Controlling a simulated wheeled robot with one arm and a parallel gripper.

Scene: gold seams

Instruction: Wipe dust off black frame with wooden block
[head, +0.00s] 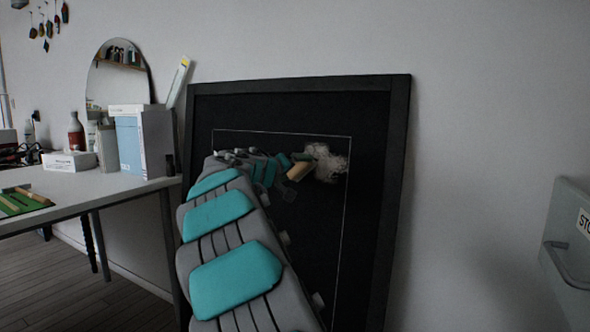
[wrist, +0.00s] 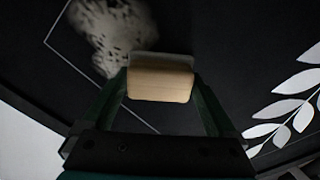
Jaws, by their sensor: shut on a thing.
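A large black frame (head: 399,150) leans against the wall, with a thin pale rectangle line on its dark face. A pale patch of dust (head: 331,163) lies on the upper right part of that face; it also shows at the upper left in the wrist view (wrist: 112,30). My gripper (wrist: 160,88) is shut on a wooden block (wrist: 160,82), which also shows in the head view (head: 300,170) just left of the dust. The block is close to the frame's face; I cannot tell whether it touches. White leaf shapes (wrist: 290,118) show at right in the wrist view.
A white table (head: 90,185) at left bears a blue and white box (head: 128,145), bottles, a tissue box (head: 69,162) and a round mirror (head: 118,75). A grey cabinet with a handle (head: 568,270) stands at far right. The wall between frame and cabinet is bare.

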